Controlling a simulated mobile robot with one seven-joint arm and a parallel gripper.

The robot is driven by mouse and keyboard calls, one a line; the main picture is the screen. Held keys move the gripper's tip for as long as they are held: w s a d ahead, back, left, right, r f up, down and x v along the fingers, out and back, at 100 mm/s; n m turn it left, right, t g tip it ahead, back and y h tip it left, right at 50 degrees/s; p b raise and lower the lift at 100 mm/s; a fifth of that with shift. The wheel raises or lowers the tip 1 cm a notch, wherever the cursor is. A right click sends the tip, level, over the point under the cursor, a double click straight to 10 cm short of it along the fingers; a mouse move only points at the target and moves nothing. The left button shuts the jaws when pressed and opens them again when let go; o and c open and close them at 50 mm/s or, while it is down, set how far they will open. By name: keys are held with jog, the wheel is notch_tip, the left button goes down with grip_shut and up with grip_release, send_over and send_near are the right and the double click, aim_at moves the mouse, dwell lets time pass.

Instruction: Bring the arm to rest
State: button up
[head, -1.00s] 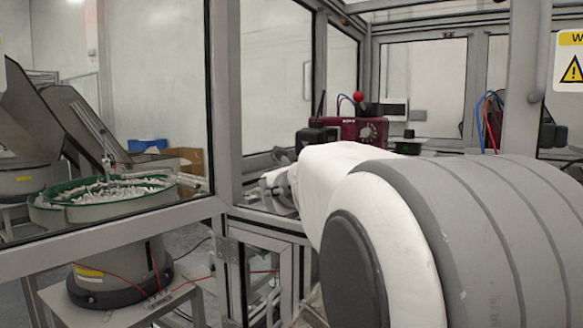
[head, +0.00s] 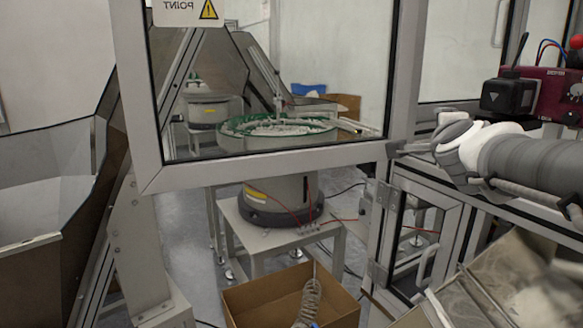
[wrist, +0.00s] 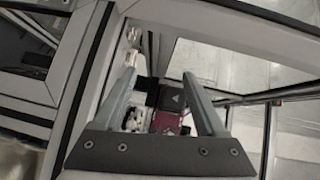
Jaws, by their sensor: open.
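My gripper (wrist: 159,78) is open in the wrist view, its two grey fingers spread apart with nothing held between them. Beyond the fingers, the wrist view shows a dark red device with a black block (wrist: 172,100) on it, apart from the fingers. In the head view my arm reaches in from the right, with a grey link and a white wrist. The fingers there are small, near the frame post, and whether they touch it cannot be told.
A framed glass panel (head: 160,178) stands in front of the green-rimmed bowl feeder (head: 275,142). A red machine with a black block (head: 507,97) is behind my arm. A cardboard box (head: 250,305) with a coiled hose is on the floor. A metal hopper (head: 50,190) stands at left.

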jog(key=s+a+f+n+g+y, duration=0.1)
jog(key=s+a+f+n+y, duration=0.45)
jog(key=a+n, duration=0.3)
jog(key=s+a+f+n+g, duration=0.35)
jog(key=s+f+n, duration=0.25)
jog(key=s+f, duration=0.25)
jog(key=s+a+f+n+g, duration=0.2)
jog(key=s+f+n+g, duration=0.35)
jog(key=s+f, duration=0.35)
notch_tip(320, 180, up, 14)
jog(key=s+p, duration=0.2)
jog(key=p, duration=1.1)
jog(key=shift+n+p, duration=0.35)
jog(key=shift+n, duration=0.05)
jog(key=shift+s+d, duration=0.1)
jog(key=c, duration=0.4)
jog(key=shift+o, duration=0.2)
jog(key=shift+s, duration=0.15)
